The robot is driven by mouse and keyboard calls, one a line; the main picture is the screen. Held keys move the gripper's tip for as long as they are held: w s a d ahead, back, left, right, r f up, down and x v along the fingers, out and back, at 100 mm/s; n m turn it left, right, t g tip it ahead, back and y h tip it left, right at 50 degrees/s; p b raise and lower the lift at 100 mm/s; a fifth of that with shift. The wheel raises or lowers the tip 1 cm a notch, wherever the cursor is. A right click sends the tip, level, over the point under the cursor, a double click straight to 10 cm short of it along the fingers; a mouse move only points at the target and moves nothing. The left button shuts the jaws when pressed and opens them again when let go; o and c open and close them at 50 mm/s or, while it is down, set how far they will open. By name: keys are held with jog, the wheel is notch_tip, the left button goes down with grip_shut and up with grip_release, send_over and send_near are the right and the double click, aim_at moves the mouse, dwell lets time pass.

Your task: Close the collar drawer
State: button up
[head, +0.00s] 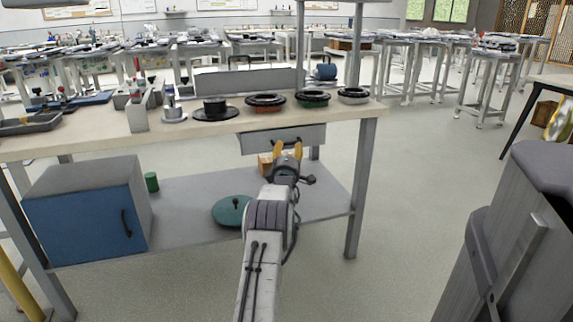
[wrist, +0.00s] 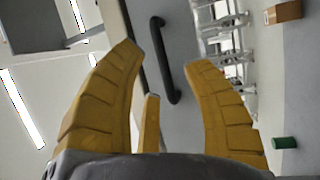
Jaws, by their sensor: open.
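The collar drawer (head: 256,144) is a grey drawer under the right part of the workbench top, with a dark handle partly behind my gripper. In the wrist view the grey drawer front (wrist: 185,25) fills the middle, and its black bar handle (wrist: 165,62) appears between my fingertips. I cannot tell how far the drawer is out. My gripper (head: 287,149) has yellow fingers and is in front of the drawer; it also shows in the wrist view (wrist: 165,58). The fingers are spread and empty. No contact with the handle is clear.
Several dark rings and collars, including a red-based one (head: 265,103), stand along the bench top (head: 215,126). On the lower shelf (head: 185,200) are a blue-doored cabinet (head: 85,215), a green cylinder (head: 152,182) and a teal disc (head: 232,212). A bench leg (head: 358,195) stands right of the drawer.

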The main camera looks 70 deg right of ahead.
jog(key=v, duration=0.7)
jog(key=shift+a, duration=0.15)
jog(key=shift+w, duration=0.1)
dwell(0.8)
